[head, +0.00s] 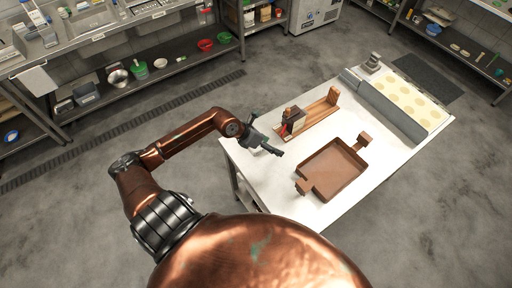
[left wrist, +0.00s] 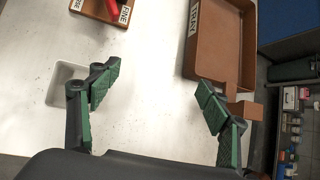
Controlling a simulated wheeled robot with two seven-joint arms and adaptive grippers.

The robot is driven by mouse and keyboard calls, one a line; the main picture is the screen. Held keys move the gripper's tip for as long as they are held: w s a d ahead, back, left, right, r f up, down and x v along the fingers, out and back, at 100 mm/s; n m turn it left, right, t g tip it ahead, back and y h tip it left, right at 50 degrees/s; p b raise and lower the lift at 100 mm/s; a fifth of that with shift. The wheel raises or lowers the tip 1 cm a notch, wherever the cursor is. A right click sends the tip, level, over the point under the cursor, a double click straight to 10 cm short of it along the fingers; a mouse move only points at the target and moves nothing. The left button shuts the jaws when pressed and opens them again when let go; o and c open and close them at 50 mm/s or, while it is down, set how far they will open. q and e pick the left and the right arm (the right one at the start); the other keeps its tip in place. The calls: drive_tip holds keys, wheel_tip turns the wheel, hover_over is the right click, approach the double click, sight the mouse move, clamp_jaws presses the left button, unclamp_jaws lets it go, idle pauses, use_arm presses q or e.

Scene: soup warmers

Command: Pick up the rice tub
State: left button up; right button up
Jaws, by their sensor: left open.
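I cannot make out any object that is clearly a rice tub. A brown wooden holder (head: 318,116) stands on the white table, with a dark block and something red (head: 284,130) at its near end. Its labelled end (left wrist: 100,10) shows at the top of the left wrist view. A shallow brown tray (head: 335,170) with two side handles lies right of my left gripper (head: 276,151). The tray's labelled wall (left wrist: 193,30) is also in the left wrist view. My left gripper is open (left wrist: 152,85), with nothing between its fingers, over bare tabletop. My right gripper is not in view.
A long grey guard (head: 385,105) borders a panel of yellow rounds (head: 405,97) at the table's far right. Shelves (head: 150,75) with bowls stand along the back. The floor around the table is clear.

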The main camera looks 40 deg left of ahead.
use_arm(q)
drive_tip(key=s+a+f+g+y, duration=0.2)
drive_tip(key=a+f+y, duration=0.1)
drive_tip(key=a, duration=0.6)
drive_tip(key=shift+m+y, duration=0.3)
drive_tip(key=x, duration=0.5)
drive_tip(key=a+p+x, duration=0.1)
drive_tip(key=x, duration=0.1)
drive_tip(key=shift+w+f, duration=0.3)
drive_tip(key=c, duration=1)
drive_tip(key=shift+r, duration=0.1)
drive_tip(key=shift+c, duration=0.2)
